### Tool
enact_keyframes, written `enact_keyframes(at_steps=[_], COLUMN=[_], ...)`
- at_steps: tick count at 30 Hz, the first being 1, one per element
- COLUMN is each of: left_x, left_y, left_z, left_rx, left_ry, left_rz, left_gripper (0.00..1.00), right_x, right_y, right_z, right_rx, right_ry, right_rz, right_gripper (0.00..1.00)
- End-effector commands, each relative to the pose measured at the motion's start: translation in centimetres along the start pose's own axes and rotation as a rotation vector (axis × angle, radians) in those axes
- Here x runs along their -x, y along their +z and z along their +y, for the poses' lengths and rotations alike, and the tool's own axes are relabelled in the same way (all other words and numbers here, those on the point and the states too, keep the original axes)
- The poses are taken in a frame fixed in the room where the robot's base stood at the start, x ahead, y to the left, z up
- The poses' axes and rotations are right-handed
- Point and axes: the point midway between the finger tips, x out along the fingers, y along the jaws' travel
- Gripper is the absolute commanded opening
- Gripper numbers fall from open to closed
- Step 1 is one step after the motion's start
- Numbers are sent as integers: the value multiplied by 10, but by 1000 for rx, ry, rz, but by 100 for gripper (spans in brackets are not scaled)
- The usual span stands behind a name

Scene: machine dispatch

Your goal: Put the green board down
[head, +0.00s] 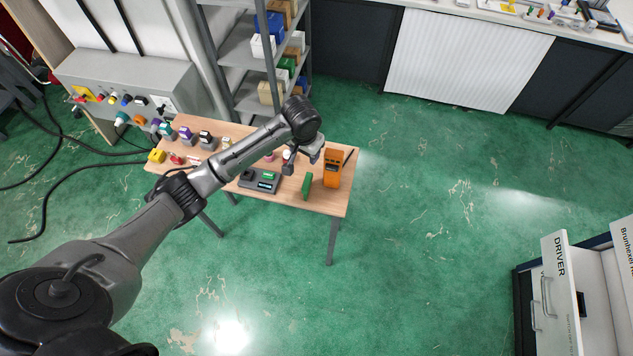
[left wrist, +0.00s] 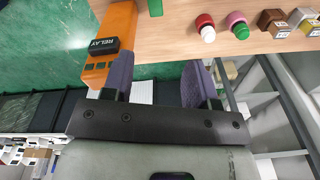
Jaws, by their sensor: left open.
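The green board (head: 307,186) stands on the wooden table (head: 325,203) near its front edge, just left of the orange RELAY unit (head: 333,168). In the left wrist view a green piece (left wrist: 155,7), apparently the board, is cut off by the top edge. My left gripper (head: 316,156) is above the back of the table, behind the board. Its two dark fingers (left wrist: 158,80) are apart with nothing between them, and the board is clear of them. The orange RELAY unit also shows beside the fingers in the left wrist view (left wrist: 108,40). My right gripper is not in view.
A dark grey device (head: 260,186) with a green part lies left of the board. Red (left wrist: 205,28) and pink (left wrist: 238,25) buttons and small blocks stand along the table. A shelf rack (head: 240,55) is behind; an open DRIVER drawer (head: 560,290) is lower right. The floor between is free.

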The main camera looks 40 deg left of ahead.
Motion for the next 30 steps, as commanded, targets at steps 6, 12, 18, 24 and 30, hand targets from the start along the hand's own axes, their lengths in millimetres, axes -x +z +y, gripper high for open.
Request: enact_keyframes(at_steps=[6, 12, 18, 24, 30], left_x=[-3, -3, -18, -52, -78], left_y=[10, 14, 16, 19, 21], left_z=[4, 3, 4, 5, 6], left_rx=[149, 262, 314, 314, 314], left_ry=[32, 22, 18, 18, 20], left_rz=[-77, -97, -100, -99, -97], left_gripper=[53, 53, 53, 53, 53], right_x=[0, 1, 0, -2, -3], right_y=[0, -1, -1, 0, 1], right_z=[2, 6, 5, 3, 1], right_rx=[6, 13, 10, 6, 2], right_ry=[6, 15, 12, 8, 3], right_rz=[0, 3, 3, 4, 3], right_gripper=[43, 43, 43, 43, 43])
